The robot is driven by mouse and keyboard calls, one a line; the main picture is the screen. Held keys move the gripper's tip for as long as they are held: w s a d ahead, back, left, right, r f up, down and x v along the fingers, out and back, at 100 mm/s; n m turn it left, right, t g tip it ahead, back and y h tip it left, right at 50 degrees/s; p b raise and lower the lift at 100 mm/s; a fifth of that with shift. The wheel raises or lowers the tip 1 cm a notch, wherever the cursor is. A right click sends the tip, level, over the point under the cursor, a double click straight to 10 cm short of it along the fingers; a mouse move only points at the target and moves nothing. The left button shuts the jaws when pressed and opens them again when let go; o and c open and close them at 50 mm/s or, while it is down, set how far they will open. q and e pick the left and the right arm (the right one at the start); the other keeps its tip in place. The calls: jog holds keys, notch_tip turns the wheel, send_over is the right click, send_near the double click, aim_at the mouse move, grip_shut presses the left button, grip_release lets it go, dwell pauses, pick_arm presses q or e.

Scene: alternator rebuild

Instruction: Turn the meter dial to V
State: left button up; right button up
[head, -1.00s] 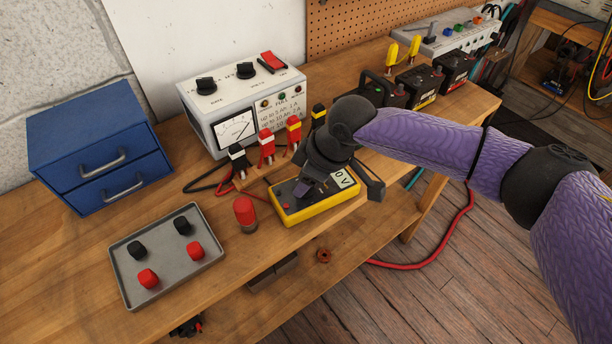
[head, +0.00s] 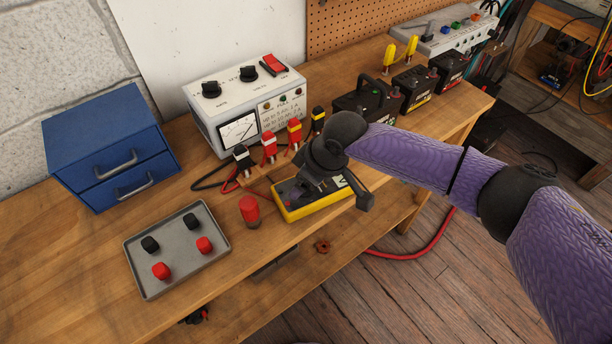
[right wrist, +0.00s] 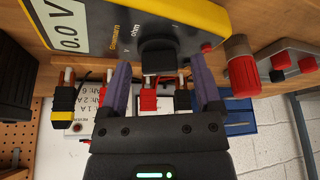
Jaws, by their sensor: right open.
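The yellow and black meter (head: 290,212) lies on the bench near its front edge. In the right wrist view the meter (right wrist: 205,17) shows a display (right wrist: 69,24) reading 0.0 V. Its black dial (right wrist: 160,50) stands beside printed marks, including "V" and "ohm"; I cannot tell which mark it points to. My right gripper (right wrist: 160,72) is open, with one finger on each side of the dial and gaps between. In the head view the right gripper (head: 308,187) is over the meter and hides most of the dial and display. My left gripper is not in view.
A grey tray (head: 180,270) with red and black caps and a blue drawer box (head: 100,140) are left.

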jog(key=p+v, duration=0.3)
jog(key=v, duration=0.7)
